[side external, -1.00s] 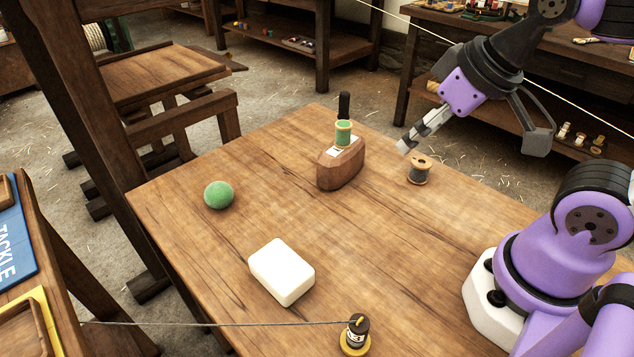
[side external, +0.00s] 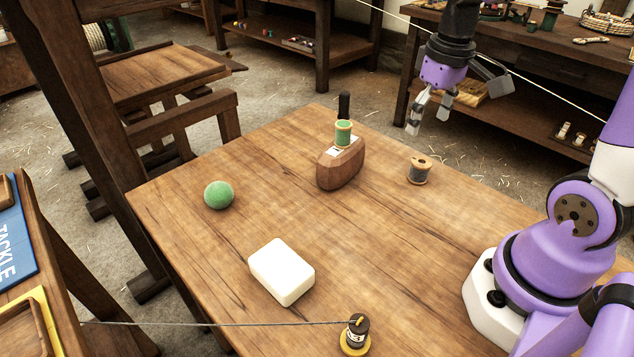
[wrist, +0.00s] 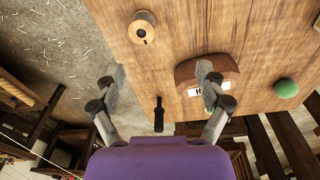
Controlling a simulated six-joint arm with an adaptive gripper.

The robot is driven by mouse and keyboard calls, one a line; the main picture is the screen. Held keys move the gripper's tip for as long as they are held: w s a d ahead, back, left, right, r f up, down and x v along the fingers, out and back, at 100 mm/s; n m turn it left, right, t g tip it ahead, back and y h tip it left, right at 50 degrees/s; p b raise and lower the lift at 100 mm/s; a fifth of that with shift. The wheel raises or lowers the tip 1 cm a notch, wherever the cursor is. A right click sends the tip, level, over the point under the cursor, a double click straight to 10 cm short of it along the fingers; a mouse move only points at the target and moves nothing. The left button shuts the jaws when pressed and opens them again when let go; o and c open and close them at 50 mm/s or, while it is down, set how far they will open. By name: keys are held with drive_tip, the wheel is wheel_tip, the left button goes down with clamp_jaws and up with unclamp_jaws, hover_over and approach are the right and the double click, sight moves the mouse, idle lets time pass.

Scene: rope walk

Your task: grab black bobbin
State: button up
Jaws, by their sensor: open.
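A bobbin wound with black or dark grey thread between pale wooden flanges (side external: 420,171) stands upright near the table's far right edge. It shows from above in the wrist view (wrist: 143,28), at the top. My gripper (side external: 428,120) is open and empty, pointing down, above and apart from this bobbin. In the wrist view its two fingers (wrist: 158,80) are spread wide, with floor and table edge between them. A second dark spool (side external: 357,332) with a label and yellow base stands at the table's near edge, with a line running left from it.
A green ball (side external: 218,195) and white block (side external: 282,272) lie on the table (side external: 210,270). The table's middle is clear.

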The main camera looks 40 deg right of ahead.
drive_tip(key=shift+d+f+g, duration=0.4)
drive_tip(key=shift+d+f, duration=0.5)
drive_tip(key=shift+d, duration=0.25)
hover_over(421, 163)
drive_tip(key=a, duration=0.2)
drive_tip(key=f, duration=0.3)
drive_tip(key=s+f, duration=0.1)
drive_tip(key=shift+d+f, duration=0.25)
drive_tip(key=shift+f, duration=0.1)
drive_tip(key=shift+w+d+f, duration=0.1)
drive_tip(key=shift+d+f, duration=0.05)
drive_tip(key=shift+f, duration=0.75)
drive_tip(key=shift+w+d+f, duration=0.1)
drive_tip(key=shift+w+f, duration=0.05)
drive_tip(key=shift+f, duration=0.8)
drive_tip(key=shift+w+d+f, duration=0.1)
drive_tip(key=shift+d+f, duration=0.05)
drive_tip(key=shift+f, duration=0.75)
drive_tip(key=c, duration=1.1)
